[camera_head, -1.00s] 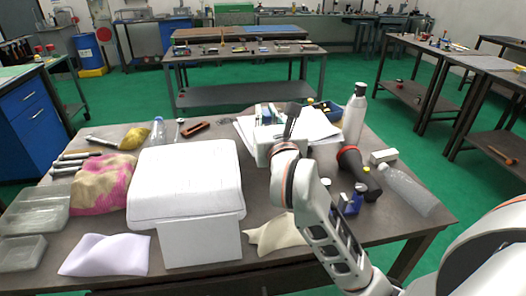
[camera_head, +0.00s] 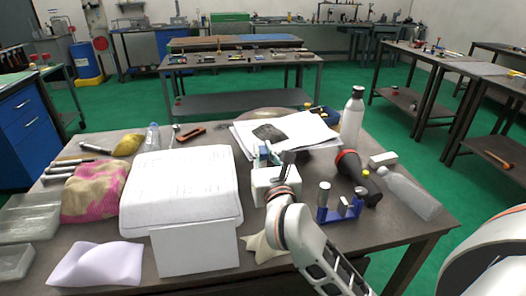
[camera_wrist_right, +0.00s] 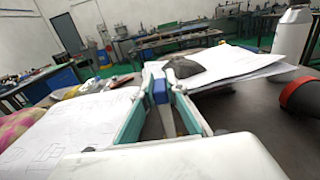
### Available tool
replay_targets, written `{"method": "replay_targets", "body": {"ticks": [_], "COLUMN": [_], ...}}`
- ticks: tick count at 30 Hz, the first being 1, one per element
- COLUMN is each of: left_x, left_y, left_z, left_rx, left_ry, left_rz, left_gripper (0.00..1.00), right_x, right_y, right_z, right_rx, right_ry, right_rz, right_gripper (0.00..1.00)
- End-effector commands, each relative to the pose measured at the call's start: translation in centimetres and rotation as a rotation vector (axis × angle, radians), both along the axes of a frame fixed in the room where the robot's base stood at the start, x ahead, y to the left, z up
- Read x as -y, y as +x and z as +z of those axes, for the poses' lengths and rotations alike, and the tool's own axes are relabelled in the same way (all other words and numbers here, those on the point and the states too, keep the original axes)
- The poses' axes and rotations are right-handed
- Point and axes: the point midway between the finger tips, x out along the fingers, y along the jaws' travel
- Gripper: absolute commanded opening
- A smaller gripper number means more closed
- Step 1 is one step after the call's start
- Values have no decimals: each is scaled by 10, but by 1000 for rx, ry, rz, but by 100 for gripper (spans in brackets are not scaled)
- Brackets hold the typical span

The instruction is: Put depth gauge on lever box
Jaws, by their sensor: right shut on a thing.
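My right gripper (camera_head: 262,151) is over the middle of the table, just right of the large white box. It is shut on a small blue and grey tool, which I take to be the depth gauge (camera_wrist_right: 159,90); it sits between the teal finger pads in the right wrist view. In the head view the fingers mostly hide it. The large white box (camera_head: 196,250) has a broad flat lid with faint line drawings; its lid also shows at lower left in the right wrist view (camera_wrist_right: 65,135). I cannot tell for certain which thing is the lever box. My left gripper is not in view.
Papers (camera_head: 310,132) with a dark flat piece (camera_head: 268,133) lie behind the gripper. A white bottle (camera_head: 352,118), a black-and-red tool (camera_head: 352,170), a blue stand (camera_head: 322,213) and a clear bottle (camera_head: 410,195) stand or lie to the right. Cloths and clear trays fill the left.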

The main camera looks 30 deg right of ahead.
Motion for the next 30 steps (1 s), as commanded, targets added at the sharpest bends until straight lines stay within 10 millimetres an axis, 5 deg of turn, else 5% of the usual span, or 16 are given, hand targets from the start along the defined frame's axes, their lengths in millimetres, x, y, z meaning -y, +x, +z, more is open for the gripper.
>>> {"method": "replay_targets", "body": {"ticks": [4, 6, 7, 20, 30], "left_x": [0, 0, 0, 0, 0], "left_y": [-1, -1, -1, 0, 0], "left_z": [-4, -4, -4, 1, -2], "left_rx": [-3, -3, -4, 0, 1], "left_ry": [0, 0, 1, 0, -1], "left_rz": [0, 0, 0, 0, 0], "left_gripper": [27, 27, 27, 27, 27], "right_x": [0, 0, 0, -1, -18], "right_y": [0, 0, 0, -1, -62], "right_z": [-3, -3, -3, 2, -1], "right_rx": [1, 0, 0, 0, -3], "right_ry": [0, 1, 1, 1, 4], "right_rz": [0, 0, 0, 0, 1], "right_gripper": [0, 26, 30, 30, 30]}}
